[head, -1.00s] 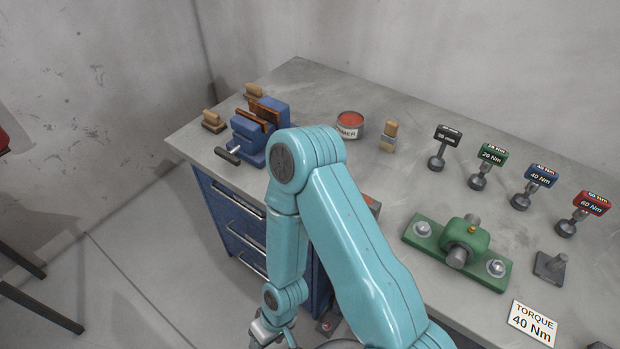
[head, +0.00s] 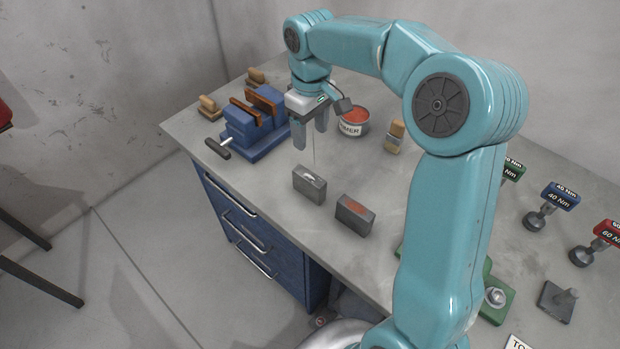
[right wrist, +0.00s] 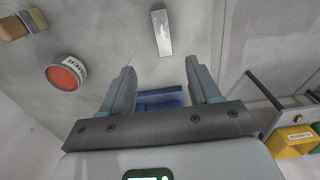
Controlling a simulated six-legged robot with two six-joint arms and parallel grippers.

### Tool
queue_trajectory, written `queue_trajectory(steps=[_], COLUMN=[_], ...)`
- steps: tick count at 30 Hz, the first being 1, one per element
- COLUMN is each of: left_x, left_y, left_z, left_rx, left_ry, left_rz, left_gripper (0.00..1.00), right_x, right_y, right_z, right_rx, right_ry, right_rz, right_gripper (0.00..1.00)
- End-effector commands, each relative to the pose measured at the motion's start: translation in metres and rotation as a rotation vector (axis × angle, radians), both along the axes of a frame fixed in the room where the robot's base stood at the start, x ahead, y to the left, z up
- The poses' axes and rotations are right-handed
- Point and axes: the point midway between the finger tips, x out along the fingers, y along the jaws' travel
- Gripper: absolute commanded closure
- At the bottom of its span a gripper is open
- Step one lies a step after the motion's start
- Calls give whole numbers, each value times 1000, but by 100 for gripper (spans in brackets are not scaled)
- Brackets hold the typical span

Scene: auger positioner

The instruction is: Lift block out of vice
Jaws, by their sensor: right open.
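The blue vice (head: 240,133) stands at the bench's far left corner, with two rust-brown plates (head: 265,103) upright at its jaws. I cannot make out a separate block between them. My right gripper (head: 310,128) is open and empty, pointing down just right of the vice, above the bench. In the right wrist view, a blue part of the vice (right wrist: 160,100) shows between the open fingers (right wrist: 162,82). A grey block with a shiny top (head: 309,184) and a grey block with a reddish top (head: 354,215) stand on the bench nearer me. My left gripper is out of view.
A primer tin (head: 353,124) and a brush (head: 394,137) stand right of the gripper. Torque-marked tools (head: 552,202) and a green fixture (head: 494,300) are at the right.

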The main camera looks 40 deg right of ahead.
Motion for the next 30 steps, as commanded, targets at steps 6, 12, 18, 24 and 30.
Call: queue_trajectory(steps=[6,12,18,24,30], left_x=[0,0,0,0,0], left_y=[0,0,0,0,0], left_z=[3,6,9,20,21], left_rx=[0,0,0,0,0], left_ry=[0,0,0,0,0], left_rz=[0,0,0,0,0], left_gripper=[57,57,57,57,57], right_x=[-5,-6,-6,-3,-2], right_y=[5,6,5,2,1], right_z=[-52,-89,-104,-136,-151], right_rx=[2,3,3,4,3], right_ry=[7,5,4,5,1], right_rz=[2,3,3,3,1], right_gripper=[38,38,38,38,38])
